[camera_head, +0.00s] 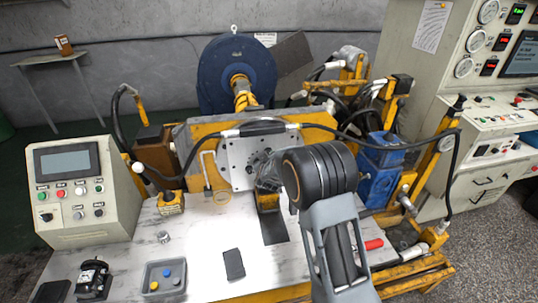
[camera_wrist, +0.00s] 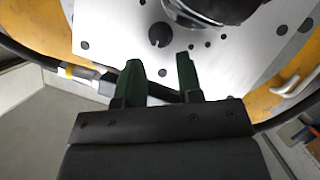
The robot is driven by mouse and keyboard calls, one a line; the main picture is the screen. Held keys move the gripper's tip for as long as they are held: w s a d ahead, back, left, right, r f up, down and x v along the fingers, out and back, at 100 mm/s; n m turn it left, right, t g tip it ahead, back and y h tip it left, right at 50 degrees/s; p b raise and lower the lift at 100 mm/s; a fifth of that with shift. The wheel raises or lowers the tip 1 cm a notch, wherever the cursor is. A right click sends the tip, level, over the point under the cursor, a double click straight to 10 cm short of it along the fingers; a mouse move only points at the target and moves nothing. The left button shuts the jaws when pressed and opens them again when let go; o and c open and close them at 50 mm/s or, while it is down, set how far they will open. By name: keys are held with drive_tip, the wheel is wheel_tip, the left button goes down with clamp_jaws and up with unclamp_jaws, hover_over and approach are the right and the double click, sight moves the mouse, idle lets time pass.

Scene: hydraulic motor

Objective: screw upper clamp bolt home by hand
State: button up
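My gripper (camera_wrist: 159,62) has two dark green fingers standing apart, with only bare plate showing between their tips. The pale mounting plate (camera_wrist: 110,25) carries several holes. A dark round feature (camera_wrist: 159,35), either a bolt head or a hole, lies just beyond the fingertips, apart from them. The black motor body (camera_wrist: 225,8) sits against the plate at the top right of the wrist view. In the head view, the plate (camera_head: 234,168) stands upright on the bench, and my arm hides the gripper and part of the motor. I cannot make out the upper clamp bolt for certain.
Black hoses (camera_head: 310,127) arch across the plate and down both sides. A blue block (camera_head: 380,168) stands right of my arm. The control box (camera_head: 90,190) stands at the left. A grey tray (camera_head: 150,291) and a dark flat item (camera_head: 233,264) lie on the bench front.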

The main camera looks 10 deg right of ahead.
drive_tip(key=shift+x, duration=2.35)
clamp_jaws()
drive_tip(key=shift+b, duration=0.35)
